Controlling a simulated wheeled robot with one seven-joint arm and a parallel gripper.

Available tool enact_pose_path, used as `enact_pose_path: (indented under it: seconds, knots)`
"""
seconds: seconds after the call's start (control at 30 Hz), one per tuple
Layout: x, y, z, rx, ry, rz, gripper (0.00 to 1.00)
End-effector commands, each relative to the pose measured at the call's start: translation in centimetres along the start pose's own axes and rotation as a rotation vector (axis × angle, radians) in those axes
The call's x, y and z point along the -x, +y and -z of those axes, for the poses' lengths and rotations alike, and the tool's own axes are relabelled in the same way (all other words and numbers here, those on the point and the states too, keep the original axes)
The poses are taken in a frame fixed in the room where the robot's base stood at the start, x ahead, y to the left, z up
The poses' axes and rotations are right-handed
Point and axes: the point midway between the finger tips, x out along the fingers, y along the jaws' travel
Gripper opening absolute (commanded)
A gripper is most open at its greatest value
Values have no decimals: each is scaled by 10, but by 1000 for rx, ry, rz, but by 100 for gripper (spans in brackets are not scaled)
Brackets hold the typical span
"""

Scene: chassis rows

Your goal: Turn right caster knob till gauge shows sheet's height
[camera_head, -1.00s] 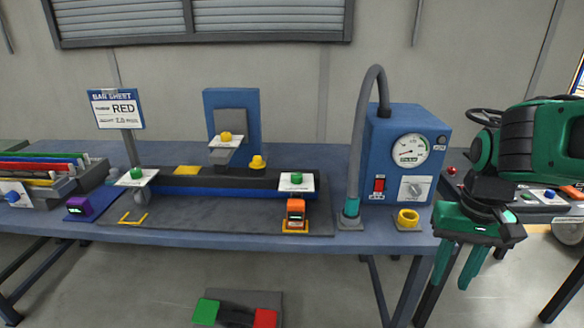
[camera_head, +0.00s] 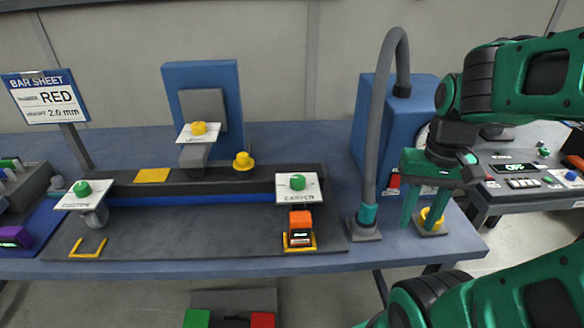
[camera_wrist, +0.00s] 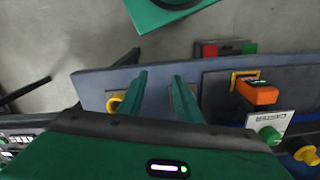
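The right caster's green knob (camera_head: 297,182) sits on a white labelled plate at the right end of the dark bar. It also shows in the wrist view (camera_wrist: 270,136). An orange gauge (camera_head: 300,228) stands in a yellow bracket just in front; its reading is too small to make out. My gripper (camera_head: 423,207) is open and empty, fingers pointing down, well right of the knob, in front of the blue box. In the wrist view its fingers (camera_wrist: 160,80) stand apart.
A grey hose (camera_head: 371,130) rises between my gripper and the right caster. A yellow ring (camera_head: 431,222) sits by my fingers. The left caster has another green knob (camera_head: 83,188); a purple gauge (camera_head: 14,237) lies at far left. A yellow knob (camera_head: 243,160) stands behind the bar.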

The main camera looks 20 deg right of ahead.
Motion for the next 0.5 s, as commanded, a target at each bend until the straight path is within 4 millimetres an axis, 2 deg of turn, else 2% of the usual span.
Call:
enact_pose_path:
  seconds: [0.17, 0.2, 0.27, 0.33, 0.43, 0.5]
  knots:
    - [0, 0, 0, 0, 0, 0, 31]
    - [0, 0, 0, 0, 0, 0, 34]
    - [2, 1, -2, 7, 2, 0, 48]
    - [10, 1, -4, 47, 16, 1, 48]
    - [26, -21, 17, 200, 22, -16, 48]
    - [42, -47, 38, 373, 26, -32, 48]
